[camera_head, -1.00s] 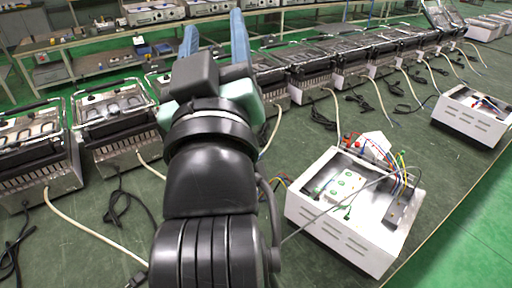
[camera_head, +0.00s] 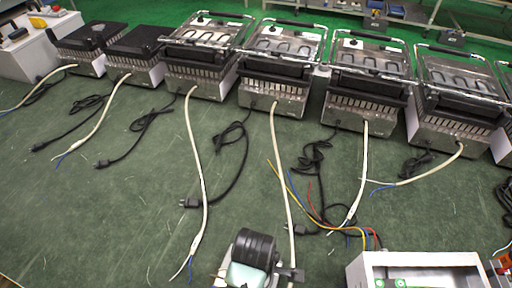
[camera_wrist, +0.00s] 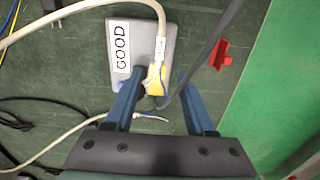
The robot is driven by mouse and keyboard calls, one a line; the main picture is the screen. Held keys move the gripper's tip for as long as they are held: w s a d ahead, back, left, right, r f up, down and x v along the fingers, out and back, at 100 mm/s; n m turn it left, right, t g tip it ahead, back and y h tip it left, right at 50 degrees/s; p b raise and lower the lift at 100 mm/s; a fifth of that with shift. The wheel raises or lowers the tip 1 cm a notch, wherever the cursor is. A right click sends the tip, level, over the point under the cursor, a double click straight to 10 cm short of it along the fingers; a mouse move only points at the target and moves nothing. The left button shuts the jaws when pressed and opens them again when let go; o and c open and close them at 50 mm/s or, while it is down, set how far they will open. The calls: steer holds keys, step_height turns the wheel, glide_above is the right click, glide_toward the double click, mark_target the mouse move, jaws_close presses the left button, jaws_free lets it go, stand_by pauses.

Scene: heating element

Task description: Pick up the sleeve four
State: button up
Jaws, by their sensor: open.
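My gripper (camera_wrist: 158,84) is open in the wrist view, its two blue fingers apart. Between and beyond the fingertips is a white cable end with a pale sleeve (camera_wrist: 161,50) and a yellow piece (camera_wrist: 155,80). They lie over a grey block with a GOOD label (camera_wrist: 121,47). I cannot tell whether the fingers touch them. In the head view, white cables end on the green table, with pale sleeves near the ends, such as one sleeve (camera_head: 197,240) and another (camera_head: 350,222). I cannot tell which is sleeve four. In the head view my arm's end shows at the bottom edge; my fingers are hidden.
A row of grill units (camera_head: 278,65) stands along the back of the table. Black power cords and coloured wires (camera_head: 315,205) lie in front. An open white box (camera_head: 415,262) is at the bottom right. A red piece (camera_wrist: 220,55) lies right of the block.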

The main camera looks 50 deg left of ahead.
step_height(320, 180, down, 6)
steer(key=shift+s+r+b, duration=0.1)
steer(key=shift+b, duration=0.2)
steer(key=f, duration=0.5)
steer(key=shift+s+a+f+b, duration=0.1)
steer(key=shift+s+a+b, duration=0.05)
steer(key=shift+a+b, duration=0.15)
jaws_close()
